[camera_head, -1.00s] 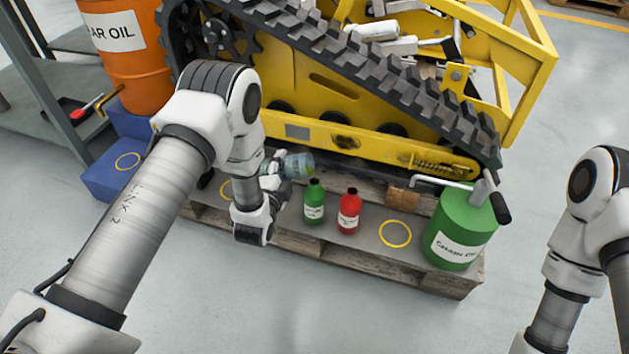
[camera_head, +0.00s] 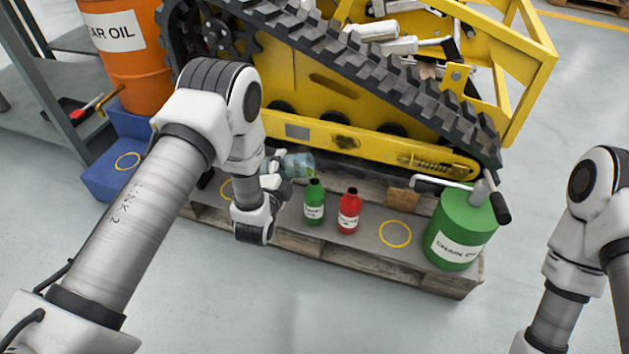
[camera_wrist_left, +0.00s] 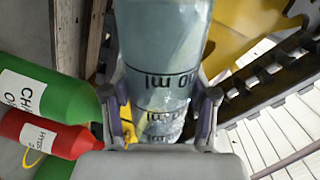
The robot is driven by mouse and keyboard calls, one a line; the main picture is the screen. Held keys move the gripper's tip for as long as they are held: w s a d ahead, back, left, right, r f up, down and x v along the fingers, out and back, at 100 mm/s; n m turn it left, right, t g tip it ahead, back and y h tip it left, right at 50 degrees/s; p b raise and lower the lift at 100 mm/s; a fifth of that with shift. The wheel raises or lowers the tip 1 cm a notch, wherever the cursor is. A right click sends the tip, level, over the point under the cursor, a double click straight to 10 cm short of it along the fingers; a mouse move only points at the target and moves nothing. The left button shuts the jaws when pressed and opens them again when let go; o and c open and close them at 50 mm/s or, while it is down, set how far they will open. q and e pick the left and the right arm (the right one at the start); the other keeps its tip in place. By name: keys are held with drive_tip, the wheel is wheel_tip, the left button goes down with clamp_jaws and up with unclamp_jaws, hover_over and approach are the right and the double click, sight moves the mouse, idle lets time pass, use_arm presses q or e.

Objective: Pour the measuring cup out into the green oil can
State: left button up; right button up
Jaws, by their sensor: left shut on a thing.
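The measuring cup (camera_head: 299,164) is clear and bluish, with black ml marks in the left wrist view (camera_wrist_left: 165,55). My left gripper (camera_head: 277,176) is shut on it. The cup is tipped well over, its mouth to the right, just above the neck of the small green oil can (camera_head: 314,204). That can stands upright and open on the pallet, and in the left wrist view its label starts with "CHAIN" (camera_wrist_left: 50,90). I cannot tell whether liquid is flowing. My right gripper is out of view.
A red bottle (camera_head: 349,212) stands right of the small green can. A large green canister (camera_head: 463,225) with a spout stands at the pallet's right end. The yellow tracked machine (camera_head: 340,140) rises close behind the cup. A yellow ring (camera_head: 395,234) marks bare pallet top.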

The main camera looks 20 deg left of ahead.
use_arm(q)
drive_tip(key=shift+d+r+m+y+p, duration=0.15)
drive_tip(key=shift+r+m+p, duration=0.45)
drive_tip(key=shift+m+p, duration=0.25)
drive_tip(key=shift+d+r+m+y+p, duration=0.15)
drive_tip(key=shift+r+m+p, duration=0.4)
drive_tip(key=shift+m+p, duration=0.25)
idle(6.3)
